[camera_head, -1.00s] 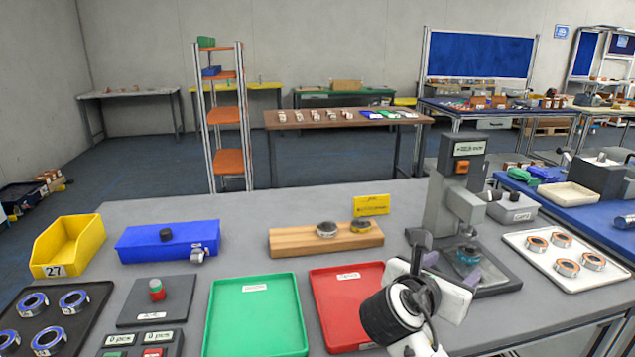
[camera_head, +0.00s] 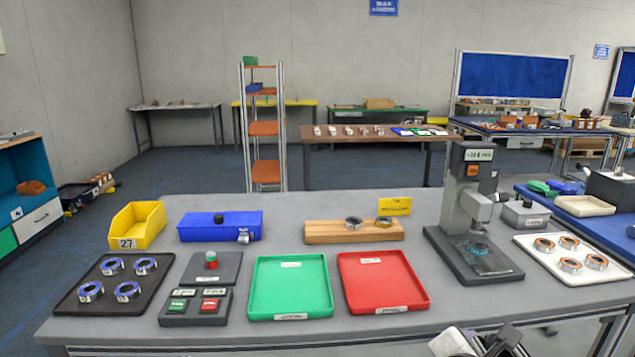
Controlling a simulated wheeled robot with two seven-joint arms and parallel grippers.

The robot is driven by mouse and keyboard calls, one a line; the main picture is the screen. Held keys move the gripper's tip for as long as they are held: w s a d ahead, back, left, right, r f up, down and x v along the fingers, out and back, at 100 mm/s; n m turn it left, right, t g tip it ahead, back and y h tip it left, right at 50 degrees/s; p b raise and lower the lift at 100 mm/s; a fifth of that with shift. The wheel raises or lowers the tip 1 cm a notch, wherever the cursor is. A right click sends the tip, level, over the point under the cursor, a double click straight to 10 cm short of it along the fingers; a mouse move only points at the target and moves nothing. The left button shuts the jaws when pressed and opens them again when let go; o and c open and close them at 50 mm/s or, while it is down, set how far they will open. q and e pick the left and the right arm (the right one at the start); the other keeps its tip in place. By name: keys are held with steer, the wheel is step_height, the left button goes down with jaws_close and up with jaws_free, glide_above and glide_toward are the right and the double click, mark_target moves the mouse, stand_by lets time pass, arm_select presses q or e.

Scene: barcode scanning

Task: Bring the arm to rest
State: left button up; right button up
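My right arm shows at the bottom edge of the head view, right of the middle, with its gripper (camera_head: 500,343) low in front of the table's front edge. Only its upper part is in the picture, so I cannot tell whether its fingers are open or shut. My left arm and gripper are not in view.
On the grey table (camera_head: 350,333) are a green tray (camera_head: 290,288), a red tray (camera_head: 382,282), both empty, a black tray (camera_head: 112,301) with blue rings, a white tray (camera_head: 597,279) with orange rings, a button box (camera_head: 195,306), a blue box (camera_head: 220,226), a yellow bin (camera_head: 140,223) and a wooden block (camera_head: 325,232).

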steer(key=s+a+f+m+g+y, duration=0.2)
steer(key=s+a+f+m+y, duration=0.15)
steer(key=s+f+m, duration=0.65)
steer(key=s+a+f+m+g+y, duration=0.1)
steer(key=s+a+f+m+y, duration=0.1)
steer(key=s+m, duration=0.5)
steer(key=s+a+f+m+g+y, duration=0.1)
steer(key=s+f+m+g+y, duration=0.15)
steer(key=s, duration=0.75)
steer(key=w+a+f+t+y, duration=0.1)
steer(key=a+f+t, duration=0.1)
steer(key=f, duration=0.4)
steer(key=w+a+f+t+y, duration=0.1)
steer(key=w+a+f+t, duration=0.1)
steer(key=f, duration=0.4)
steer(key=shift+w+a+t, duration=0.3)
steer(key=shift+a+t, duration=0.4)
steer(key=shift+t, duration=0.15)
